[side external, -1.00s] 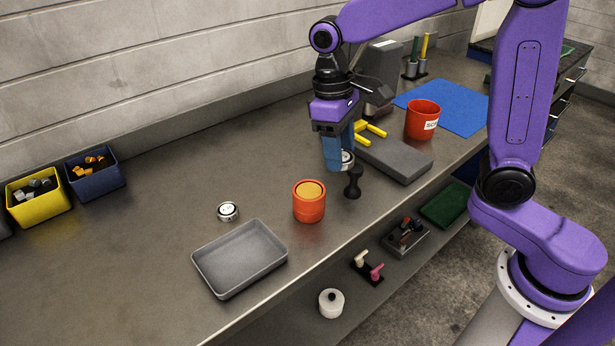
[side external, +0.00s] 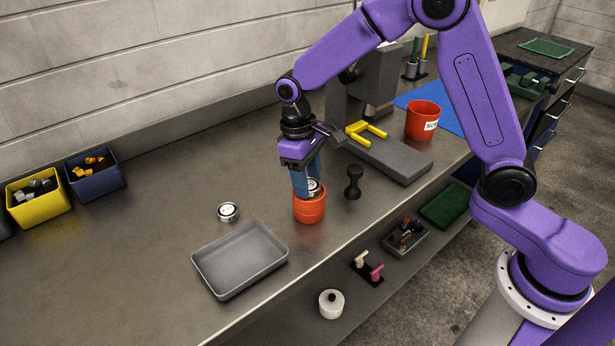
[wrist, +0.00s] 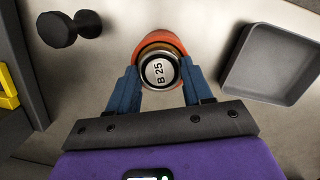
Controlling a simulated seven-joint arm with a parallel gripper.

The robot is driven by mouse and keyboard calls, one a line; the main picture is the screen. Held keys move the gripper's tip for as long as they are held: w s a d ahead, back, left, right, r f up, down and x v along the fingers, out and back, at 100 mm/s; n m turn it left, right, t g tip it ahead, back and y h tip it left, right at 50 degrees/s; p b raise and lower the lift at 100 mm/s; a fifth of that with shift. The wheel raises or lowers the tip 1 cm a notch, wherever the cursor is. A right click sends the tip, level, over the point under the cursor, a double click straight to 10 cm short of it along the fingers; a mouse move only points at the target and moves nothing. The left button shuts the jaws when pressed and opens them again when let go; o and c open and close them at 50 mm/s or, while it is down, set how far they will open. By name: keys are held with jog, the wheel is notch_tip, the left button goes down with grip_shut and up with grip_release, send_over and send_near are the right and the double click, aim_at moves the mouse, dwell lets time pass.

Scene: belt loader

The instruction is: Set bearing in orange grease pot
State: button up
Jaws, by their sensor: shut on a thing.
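The orange grease pot (side external: 309,210) stands upright on the bench near its front edge; its rim also shows in the wrist view (wrist: 170,41). My gripper (side external: 311,190) is over the pot's mouth, with blue fingers shut on a silver bearing (side external: 313,187). In the wrist view my gripper (wrist: 158,80) holds the bearing (wrist: 159,70), marked "B 25", between its fingertips. The bearing is at the pot's opening and covers most of it. I cannot tell whether it touches the grease inside.
A second bearing (side external: 228,212) lies on the bench left of the pot. An empty grey tray (side external: 240,260) is at front left. A black dumbbell-shaped tool (side external: 353,183) stands right of the pot, before a grey press (side external: 400,160). A red bin (side external: 422,122) is farther right.

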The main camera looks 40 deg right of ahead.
jog(key=shift+f, duration=0.25)
jog(key=shift+f, duration=0.25)
jog(key=o, duration=1.1)
jog(key=shift+s+d+f, duration=0.1)
notch_tip(320, 180, up, 13)
jog(key=w, duration=0.2)
jog(key=shift+a, duration=0.45)
jog(key=shift+s, duration=0.15)
jog(key=s+d+f+n, duration=0.1)
jog(key=s+d+n, duration=0.1)
jog(key=s, duration=0.7)
jog(key=s+d+f+n+t, duration=0.1)
jog(key=s+d, duration=0.4)
jog(key=s, duration=0.5)
jog(key=s+d+f+n+y, duration=0.1)
jog(key=s+d+f+n, duration=0.2)
jog(key=s, duration=0.7)
jog(key=shift+s+d+n+t, duration=0.3)
jog(key=shift+n+t, duration=0.1)
jog(key=shift+n, duration=0.7)
jog(key=shift+w, duration=0.1)
